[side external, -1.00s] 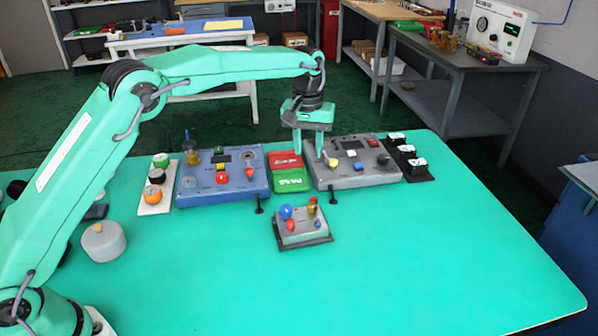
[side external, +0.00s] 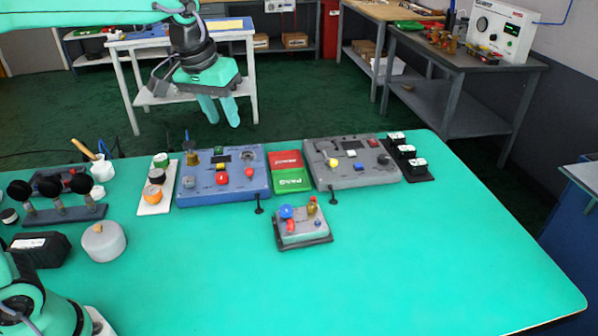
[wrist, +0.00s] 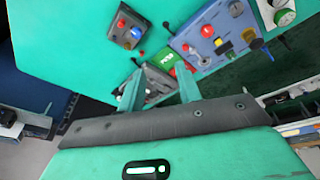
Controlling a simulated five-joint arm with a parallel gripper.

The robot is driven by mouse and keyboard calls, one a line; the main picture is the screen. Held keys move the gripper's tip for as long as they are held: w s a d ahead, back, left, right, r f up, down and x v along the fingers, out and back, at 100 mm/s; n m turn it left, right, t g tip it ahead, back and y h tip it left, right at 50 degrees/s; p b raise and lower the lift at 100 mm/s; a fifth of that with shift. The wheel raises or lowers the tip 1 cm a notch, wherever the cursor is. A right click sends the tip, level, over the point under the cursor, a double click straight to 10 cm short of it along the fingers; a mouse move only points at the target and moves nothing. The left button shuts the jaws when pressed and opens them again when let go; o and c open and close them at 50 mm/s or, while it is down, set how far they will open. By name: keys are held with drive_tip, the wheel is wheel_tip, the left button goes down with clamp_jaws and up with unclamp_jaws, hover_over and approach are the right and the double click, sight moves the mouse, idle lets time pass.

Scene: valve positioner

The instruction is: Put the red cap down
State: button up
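My gripper (side external: 219,112) hangs in the air behind the table's back edge, over the floor, in the side external view. In the wrist view its two fingers (wrist: 159,68) stand apart with nothing visible between them. No red cap shows in the gripper. Red round parts show on the table: one (side external: 250,172) on the blue panel box (side external: 232,194) and one (side external: 291,225) on the small grey box (side external: 304,238). I cannot tell which of them is the task's red cap.
A grey panel box (side external: 350,180) stands right of the red and green blocks (side external: 289,172). A white strip with round pieces (side external: 155,205) lies left of the blue box. A grey round container (side external: 104,242) stands front left. The front right of the table is clear.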

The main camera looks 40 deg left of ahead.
drive_tip(key=s+a+f+m+t, duration=0.1)
drive_tip(key=s+a+f, duration=0.1)
drive_tip(key=s, duration=0.8)
drive_tip(key=s+a+f+m+t, duration=0.1)
drive_tip(key=s+a+f, duration=0.1)
drive_tip(key=s, duration=0.7)
drive_tip(key=shift+s+f+t, duration=0.3)
drive_tip(key=shift+s+f, duration=0.05)
drive_tip(key=shift+f, duration=0.2)
